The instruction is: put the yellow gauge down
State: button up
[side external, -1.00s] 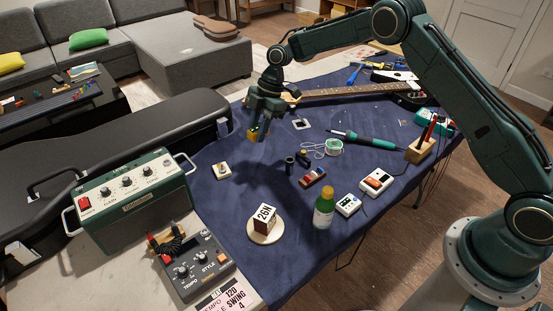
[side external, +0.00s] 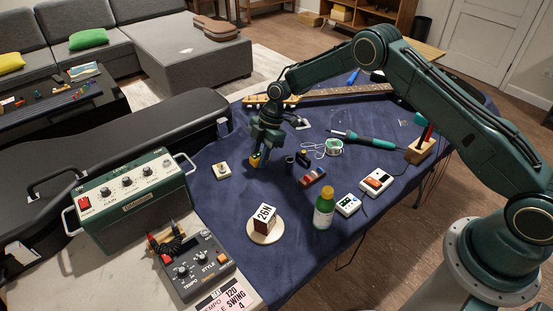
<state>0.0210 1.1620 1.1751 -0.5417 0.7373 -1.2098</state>
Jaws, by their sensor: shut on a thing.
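My gripper (side external: 257,156) points down over the blue cloth, left of the small dark cylinders. It is shut on the yellow gauge (side external: 254,162), which shows as a small yellow patch between the fingertips. The fingers hide most of the gauge. The gauge is low, at or close to the cloth; I cannot tell whether it touches.
A small pale block (side external: 222,171) lies left of my gripper. Dark cylinders (side external: 290,164) and a red-brown block (side external: 312,177) lie to its right. The blue cloth (side external: 235,205) below my gripper is clear.

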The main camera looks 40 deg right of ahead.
jog(key=shift+f, duration=0.85)
jog(key=shift+f, duration=0.1)
jog(key=o, duration=1.1)
jog(key=shift+c, duration=0.2)
jog(key=v, duration=1.2)
